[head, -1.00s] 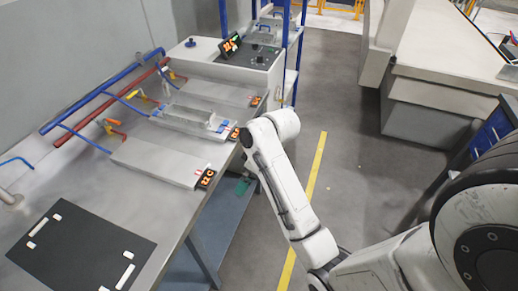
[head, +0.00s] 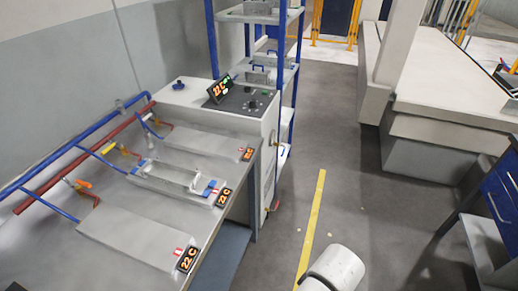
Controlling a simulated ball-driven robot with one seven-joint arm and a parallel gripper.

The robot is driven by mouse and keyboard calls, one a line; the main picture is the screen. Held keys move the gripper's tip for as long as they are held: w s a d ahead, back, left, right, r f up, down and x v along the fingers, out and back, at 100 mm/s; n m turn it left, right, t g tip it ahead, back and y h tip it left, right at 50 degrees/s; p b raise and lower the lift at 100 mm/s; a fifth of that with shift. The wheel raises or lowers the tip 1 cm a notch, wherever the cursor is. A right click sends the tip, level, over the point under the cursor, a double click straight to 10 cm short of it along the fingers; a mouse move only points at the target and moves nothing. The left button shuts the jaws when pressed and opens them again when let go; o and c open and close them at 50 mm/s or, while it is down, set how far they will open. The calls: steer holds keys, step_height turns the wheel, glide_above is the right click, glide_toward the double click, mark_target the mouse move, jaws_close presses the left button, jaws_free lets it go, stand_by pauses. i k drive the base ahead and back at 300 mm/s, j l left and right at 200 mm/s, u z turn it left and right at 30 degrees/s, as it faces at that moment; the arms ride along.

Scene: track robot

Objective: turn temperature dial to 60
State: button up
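A grey-white control cabinet (head: 262,122) stands at the far end of the bench in the head view. Its dark top panel (head: 248,101) carries several small knobs, and I cannot tell which one is the temperature dial. A tilted display (head: 219,88) on the panel shows orange digits that look like 22 C. Part of my white arm shows at the bottom edge, right of centre, well apart from the panel. My gripper itself is not visible.
The metal bench (head: 110,205) on the left holds flat plates with displays, a metal tray (head: 168,178), and red and blue pipes. A blue-post shelf (head: 285,75) stands behind the cabinet. Grey floor with a yellow line (head: 314,222) is clear to the right.

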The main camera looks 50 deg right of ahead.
mark_target(253, 105)
steer(key=i+j+z, duration=0.15)
steer(key=z, duration=0.2)
steer(key=i+j+z, duration=0.15)
steer(key=j+z, duration=0.2)
steer(key=i+j+z, duration=0.1)
steer(key=j+z, duration=0.25)
steer(key=i+j, duration=0.15)
steer(key=j, duration=0.15)
steer(key=i+j, duration=0.15)
steer(key=l+u, duration=0.2)
steer(key=l, duration=0.45)
steer(key=l+u, duration=0.2)
steer(key=l, duration=0.45)
steer(key=l+u, duration=0.25)
steer(key=l, duration=0.4)
steer(key=k+l+u, duration=0.2)
steer(key=l, duration=0.4)
steer(key=i+l, duration=0.05)
steer(key=i, duration=0.05)
